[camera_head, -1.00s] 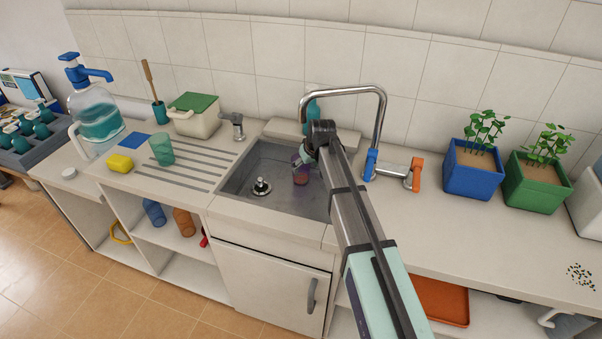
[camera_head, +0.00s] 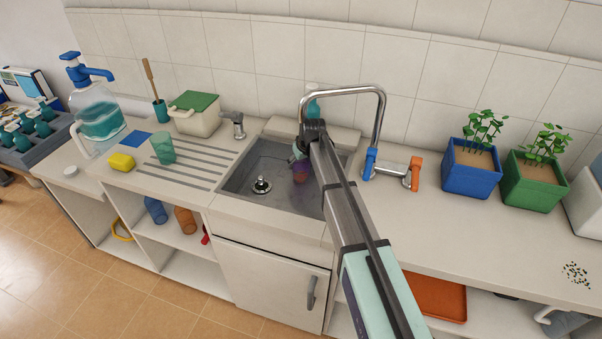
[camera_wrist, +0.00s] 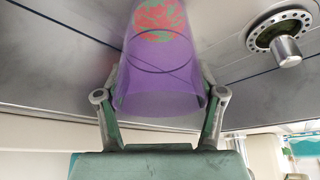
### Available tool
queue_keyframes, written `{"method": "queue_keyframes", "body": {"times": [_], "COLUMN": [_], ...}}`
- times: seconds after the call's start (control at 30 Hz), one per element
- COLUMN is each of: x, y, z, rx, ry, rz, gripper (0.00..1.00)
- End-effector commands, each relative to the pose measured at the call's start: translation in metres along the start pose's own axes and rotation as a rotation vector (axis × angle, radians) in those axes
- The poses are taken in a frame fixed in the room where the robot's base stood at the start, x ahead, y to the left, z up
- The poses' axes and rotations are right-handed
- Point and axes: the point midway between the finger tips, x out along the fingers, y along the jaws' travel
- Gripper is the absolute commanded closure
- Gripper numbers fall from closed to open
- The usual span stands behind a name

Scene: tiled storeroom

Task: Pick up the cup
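A purple cup with a red and green pattern stands in the sink (camera_head: 245,196) in the head view, partly hidden by my arm. In the wrist view, the purple cup (camera_wrist: 160,75) fills the space between the two fingers of my gripper (camera_wrist: 160,100), its rim towards the palm. The fingers are spread, one on each side of the cup. Whether they touch its wall cannot be told. A translucent green cup (camera_head: 163,148) stands on the drainboard, away from my gripper.
A tall faucet (camera_head: 380,110) arches over the sink behind my arm. The drain plug (camera_head: 262,185) sits left of the cup. Plants in blue (camera_head: 472,174) and green pots (camera_head: 535,184) stand right.

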Motion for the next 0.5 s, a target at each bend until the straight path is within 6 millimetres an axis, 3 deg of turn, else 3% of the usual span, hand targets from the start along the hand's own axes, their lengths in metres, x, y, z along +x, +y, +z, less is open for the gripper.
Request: {"method": "queue_keyframes", "body": {"times": [0.13,0.17,0.5], "x": [0.0000,0.0000,-0.0017], "y": [0.0000,0.0000,0.0001], "z": [0.0000,0.0000,-0.0009], "rx": [0.000,0.000,0.000], "ry": [0.000,0.000,0.001], "rz": [0.000,0.000,0.000], "gripper": [0.67,0.72,0.72]}}
